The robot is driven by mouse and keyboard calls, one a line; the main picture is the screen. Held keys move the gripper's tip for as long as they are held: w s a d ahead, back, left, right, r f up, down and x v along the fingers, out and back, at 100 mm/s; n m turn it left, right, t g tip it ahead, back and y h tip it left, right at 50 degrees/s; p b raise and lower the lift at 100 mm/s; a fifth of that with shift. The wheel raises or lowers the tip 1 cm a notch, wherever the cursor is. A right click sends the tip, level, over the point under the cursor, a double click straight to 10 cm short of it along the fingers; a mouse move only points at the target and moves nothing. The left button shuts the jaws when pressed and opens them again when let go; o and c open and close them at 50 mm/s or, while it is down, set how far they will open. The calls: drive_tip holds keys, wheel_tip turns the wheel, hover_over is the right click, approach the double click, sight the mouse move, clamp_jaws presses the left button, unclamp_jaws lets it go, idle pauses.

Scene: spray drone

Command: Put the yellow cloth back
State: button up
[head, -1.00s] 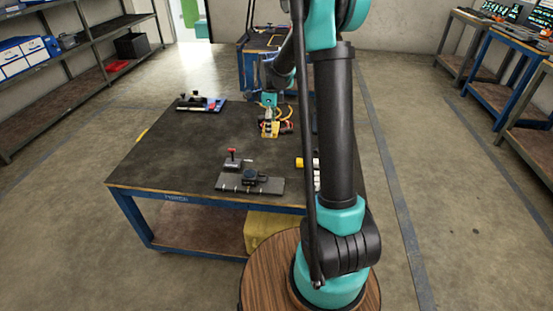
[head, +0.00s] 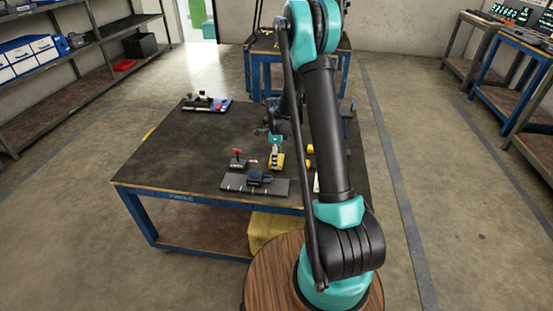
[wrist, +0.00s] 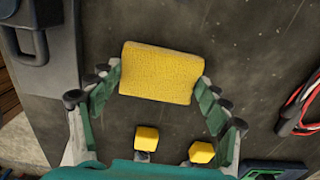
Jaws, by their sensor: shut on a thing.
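The yellow cloth (wrist: 158,73) is a thick folded pad held between my gripper's two green fingers (wrist: 158,88) in the wrist view. In the head view my gripper (head: 276,150) points down over the near right part of the dark worktable (head: 180,160), with the cloth (head: 276,162) at its tips. The cloth is just beyond the right end of a grey board (head: 236,183). I cannot tell how high it is above the tabletop.
A red cable (wrist: 300,103) lies beyond. The table's left middle is clear.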

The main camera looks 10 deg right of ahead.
drive_tip(key=shift+f, duration=0.25)
drive_tip(key=o, duration=1.1)
drive_tip(key=shift+f, duration=0.1)
wheel_tip(320, 180, up, 12)
drive_tip(key=s+d+r+n+t, duration=0.1)
drive_tip(key=s+r+n, duration=0.2)
drive_tip(key=s+n, duration=0.3)
drive_tip(key=s+d+r+n+t, duration=0.15)
drive_tip(key=s+n, duration=0.25)
drive_tip(key=s, duration=0.4)
drive_tip(key=s+n, duration=0.4)
drive_tip(key=s, duration=0.1)
drive_tip(key=s+d+f+n+t, duration=0.1)
drive_tip(key=s+n, duration=0.2)
drive_tip(key=s, duration=0.3)
drive_tip(key=s+n, duration=0.4)
drive_tip(key=s, duration=0.1)
drive_tip(key=shift+s+d+f+n+t, duration=0.25)
drive_tip(key=shift+d+f+n+t, duration=0.05)
drive_tip(key=shift+t, duration=0.05)
